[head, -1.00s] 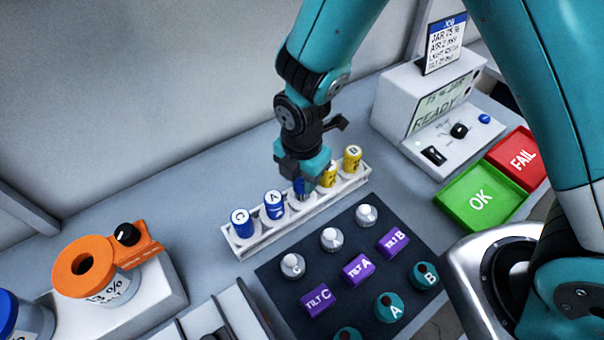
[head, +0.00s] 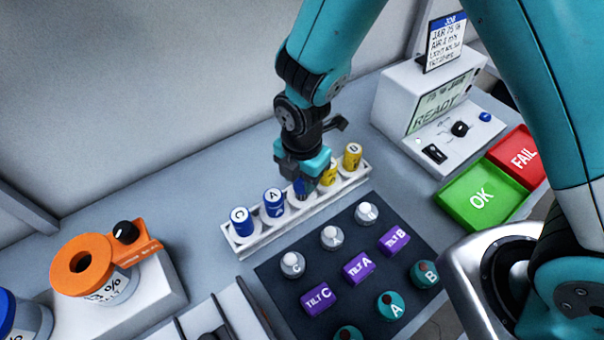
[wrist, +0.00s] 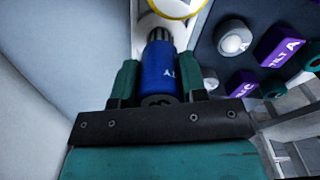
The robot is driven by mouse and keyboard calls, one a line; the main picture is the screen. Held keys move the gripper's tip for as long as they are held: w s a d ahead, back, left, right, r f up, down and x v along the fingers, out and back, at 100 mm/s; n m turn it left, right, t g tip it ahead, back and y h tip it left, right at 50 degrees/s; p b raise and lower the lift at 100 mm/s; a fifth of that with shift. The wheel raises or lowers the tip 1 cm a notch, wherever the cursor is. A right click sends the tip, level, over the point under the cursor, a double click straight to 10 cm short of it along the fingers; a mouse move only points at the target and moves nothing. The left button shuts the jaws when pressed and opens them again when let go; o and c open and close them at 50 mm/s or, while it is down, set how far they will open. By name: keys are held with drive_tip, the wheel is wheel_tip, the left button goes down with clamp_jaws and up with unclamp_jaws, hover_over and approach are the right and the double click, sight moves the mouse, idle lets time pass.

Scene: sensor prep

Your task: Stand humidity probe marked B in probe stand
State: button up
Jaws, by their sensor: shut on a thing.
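A white probe stand (head: 247,246) holds blue probes marked C (head: 241,222) and A (head: 274,203) at its left. Two yellow probes stand at its right, the rightmost (head: 353,157) marked B. My gripper (head: 302,181) is shut on a blue probe (head: 301,189) over the middle place, between blue A and the yellow probes. In the wrist view the held blue probe (wrist: 159,70) lies between my fingertips, its dark ribbed end toward a white round place. Its mark is not clearly readable. I cannot tell how deep it sits.
A dark mat (head: 275,266) with purple tilt sensors, silver-white sensors and teal round ones lies in front. A green OK tray (head: 455,205) and red FAIL tray (head: 522,158) are right. A reader box (head: 402,92) stands behind; an orange-topped jar (head: 82,263) is left.

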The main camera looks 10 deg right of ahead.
drive_tip(key=shift+f+b, duration=0.8)
drive_tip(key=shift+f, duration=0.6)
idle(1.9)
drive_tip(key=o, duration=1.3)
drive_tip(key=shift+r, duration=0.15)
drive_tip(key=shift+r+p, duration=3.25)
drive_tip(key=shift+r, duration=0.65)
drive_tip(key=shift+r, duration=0.1)
drive_tip(key=r+m, duration=0.1)
drive_tip(key=r, duration=0.1)
drive_tip(key=s+r+m+y+b, duration=0.1)
drive_tip(key=r+m, duration=0.1)
drive_tip(key=d+r+m+b, duration=0.1)
drive_tip(key=r+m, duration=0.1)
drive_tip(key=shift+s+d+r, duration=0.1)
drive_tip(key=shift+s+r, duration=0.05)
drive_tip(key=shift+r, duration=0.15)
drive_tip(key=s+d+r+m+y+b, duration=0.1)
drive_tip(key=s+r+m, duration=0.3)
drive_tip(key=s+d+r+m+y+b, duration=0.1)
drive_tip(key=s+d+r+m, duration=0.1)
drive_tip(key=s+r+m, duration=0.2)
drive_tip(key=s+d+r+m+y+b, duration=0.1)
drive_tip(key=s+d+r+m, duration=0.1)
drive_tip(key=s+r+m, duration=0.2)
drive_tip(key=shift+s+d+r+m, duration=0.15)
drive_tip(key=shift+s+m, duration=0.25)
drive_tip(key=shift+m, duration=0.7)
